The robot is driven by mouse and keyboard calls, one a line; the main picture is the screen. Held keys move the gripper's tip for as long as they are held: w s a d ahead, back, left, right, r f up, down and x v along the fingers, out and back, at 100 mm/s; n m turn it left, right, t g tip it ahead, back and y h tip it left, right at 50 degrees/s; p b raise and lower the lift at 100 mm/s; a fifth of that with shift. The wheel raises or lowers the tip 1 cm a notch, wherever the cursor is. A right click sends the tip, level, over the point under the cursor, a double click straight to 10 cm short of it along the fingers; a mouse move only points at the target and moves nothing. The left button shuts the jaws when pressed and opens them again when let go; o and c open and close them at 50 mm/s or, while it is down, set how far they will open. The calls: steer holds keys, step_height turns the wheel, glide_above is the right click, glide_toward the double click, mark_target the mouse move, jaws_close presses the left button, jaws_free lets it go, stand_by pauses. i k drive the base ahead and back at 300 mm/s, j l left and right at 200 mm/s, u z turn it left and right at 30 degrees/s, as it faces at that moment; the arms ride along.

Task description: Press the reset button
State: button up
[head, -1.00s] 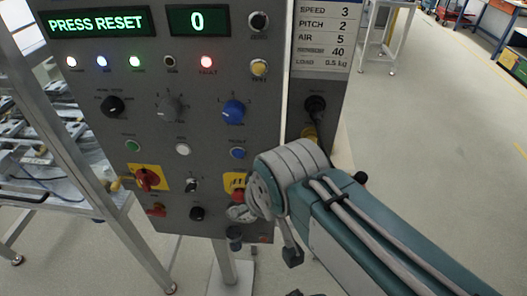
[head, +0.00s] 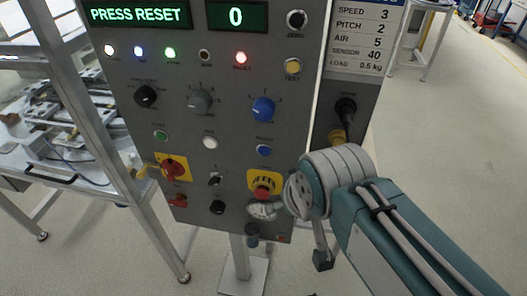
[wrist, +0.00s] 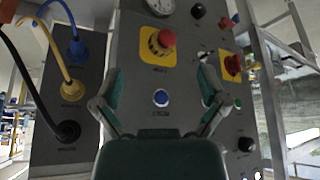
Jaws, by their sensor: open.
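The grey control panel (head: 185,120) shows a lit display (head: 138,14) reading "PRESS RESET" and a second display (head: 236,16) reading "0". A small blue button (head: 264,150) sits on the panel above the yellow-backed red emergency stop (head: 262,184); its label is too small to read. In the wrist view, which looks upside down, the blue button (wrist: 161,97) shows between the two spread fingers of my gripper (wrist: 160,85). My gripper is open and empty, apart from the button as far as I can tell. In the head view my arm hides the gripper.
A green button (head: 160,135) and white button (head: 210,142) share the blue button's row. A blue knob (head: 263,109) is above. A gauge (head: 264,211) is below the emergency stop. Cables plug into the panel's side (wrist: 73,90). A metal frame (head: 110,150) stands left.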

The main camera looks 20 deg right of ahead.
mark_target(265, 150)
steer(key=k+l+z, duration=0.1)
steer(key=k+l, duration=0.15)
steer(key=l, duration=0.15)
steer(key=k+l, duration=0.2)
steer(key=l, duration=0.2)
steer(key=k+l+z, duration=0.15)
steer(key=l, duration=0.2)
steer(key=k, duration=0.05)
